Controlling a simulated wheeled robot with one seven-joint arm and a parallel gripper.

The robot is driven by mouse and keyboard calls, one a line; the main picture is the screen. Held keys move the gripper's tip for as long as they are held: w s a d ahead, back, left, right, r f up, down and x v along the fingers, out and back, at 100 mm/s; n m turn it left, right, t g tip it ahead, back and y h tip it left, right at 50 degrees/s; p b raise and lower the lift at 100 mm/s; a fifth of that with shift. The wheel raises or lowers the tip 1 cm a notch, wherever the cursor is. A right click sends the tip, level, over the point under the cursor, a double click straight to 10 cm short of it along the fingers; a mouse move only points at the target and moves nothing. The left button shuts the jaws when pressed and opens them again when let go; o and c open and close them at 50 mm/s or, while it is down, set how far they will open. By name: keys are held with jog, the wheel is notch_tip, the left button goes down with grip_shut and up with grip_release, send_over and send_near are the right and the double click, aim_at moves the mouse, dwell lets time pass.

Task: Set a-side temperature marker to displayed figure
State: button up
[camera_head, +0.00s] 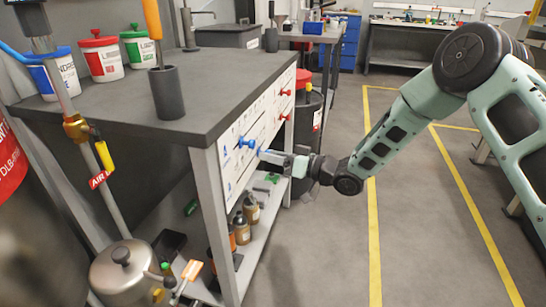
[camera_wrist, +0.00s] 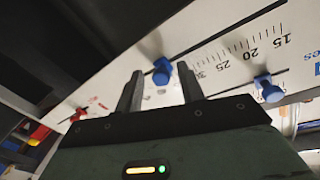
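A white panel (camera_head: 262,123) with printed scales covers the side of the grey workbench. Blue markers (camera_head: 246,143) sit on its near part. In the wrist view one blue marker (camera_wrist: 162,70) shows between the fingertips of my gripper (camera_wrist: 160,67), near the 30 end of a scale (camera_wrist: 240,52) numbered 15, 20, 25, 30. I cannot tell whether the fingers touch it. A second blue marker (camera_wrist: 268,88) is right of the fingers. The fingers are apart. In the head view my gripper (camera_head: 268,155) is at the panel. No displayed figure is readable.
Red markers (camera_head: 285,92) sit on the panel's far part. Bottles (camera_head: 251,208) stand on the shelf below. Tubs (camera_head: 102,55) and a dark cylinder (camera_head: 167,92) stand on the bench top. A red-and-black drum (camera_head: 306,125) stands beyond the bench.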

jog(key=shift+d, duration=0.1)
jog(key=p+v, duration=0.2)
jog(key=v, duration=1.5)
jog(key=shift+p, duration=0.3)
jog(key=s+a+r+g+h, duration=0.2)
jog(key=s+a+r+h, duration=0.1)
jog(key=a+h, duration=0.45)
jog(key=s+d+r+g+h, duration=0.1)
jog(key=s+r+g+h, duration=0.25)
jog(key=s, duration=1.05)
jog(key=s+d+r+g+h, duration=0.1)
jog(key=s+r+g+h, duration=0.25)
jog(key=s, duration=1.15)
notch_tip(320, 180, up, 24)
jog(key=p, duration=2.5)
jog(key=shift+d+h, duration=0.2)
jog(key=shift+h, duration=0.15)
